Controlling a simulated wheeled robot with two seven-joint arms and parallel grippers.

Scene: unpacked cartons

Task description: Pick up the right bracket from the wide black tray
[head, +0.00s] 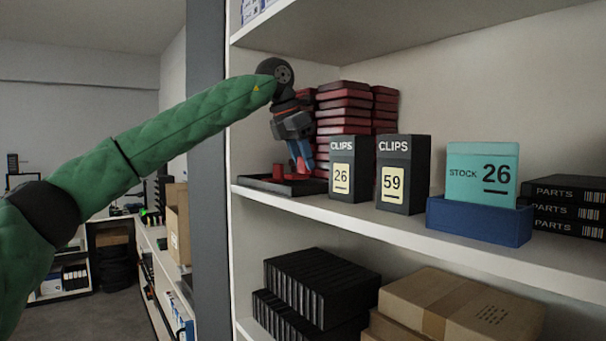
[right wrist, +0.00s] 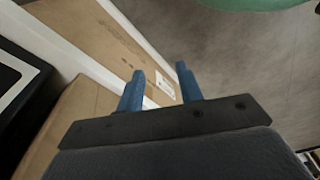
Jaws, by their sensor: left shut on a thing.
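The wide black tray (head: 262,184) lies on the shelf near its left end. A small red bracket (head: 278,171) stands in it on the left. My left gripper (head: 303,168) reaches down over the right part of the tray, its blue fingers shut on the right bracket, which is mostly hidden by the fingers. I cannot tell whether that bracket touches the tray floor. My right gripper (right wrist: 158,82) shows in the right wrist view, with its blue fingers apart and nothing between them.
Red stacked boxes (head: 345,108) stand behind the tray. Two black clips boxes (head: 352,168) stand right of it. A blue bin (head: 478,221) with a teal stock card (head: 482,174) is farther right. Cardboard cartons (right wrist: 100,50) lie close to my right gripper.

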